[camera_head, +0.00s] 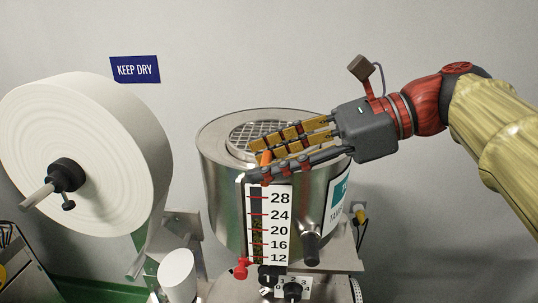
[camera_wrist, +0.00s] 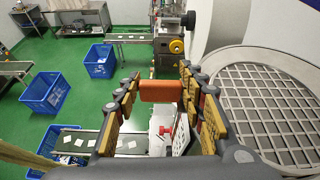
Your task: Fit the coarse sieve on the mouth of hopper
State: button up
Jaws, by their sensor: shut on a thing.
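The hopper (camera_head: 222,190) is a shiny metal drum in the middle of the head view, with a numbered level scale on its front. The coarse sieve (camera_head: 248,134) is a round metal grid at its mouth; it fills the right of the wrist view (camera_wrist: 270,105). It looks about level, but I cannot tell whether its rim is seated. My gripper (camera_head: 254,160) is at the front right of the hopper's top. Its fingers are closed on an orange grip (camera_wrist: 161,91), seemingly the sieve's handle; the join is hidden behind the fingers.
A large white paper roll (camera_head: 85,150) stands left of the hopper. A white cup-like cylinder (camera_head: 177,274) is at the front left. A dark knob (camera_head: 311,248) juts from the hopper's front right. Blue crates (camera_wrist: 45,92) stand on the green floor below.

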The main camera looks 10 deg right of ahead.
jog(key=shift+f+b, duration=0.35)
jog(key=shift+f, duration=0.5)
jog(key=o, duration=1.4)
jog(key=v, duration=0.7)
jog(key=shift+d, duration=0.25)
jog(key=shift+r, duration=0.1)
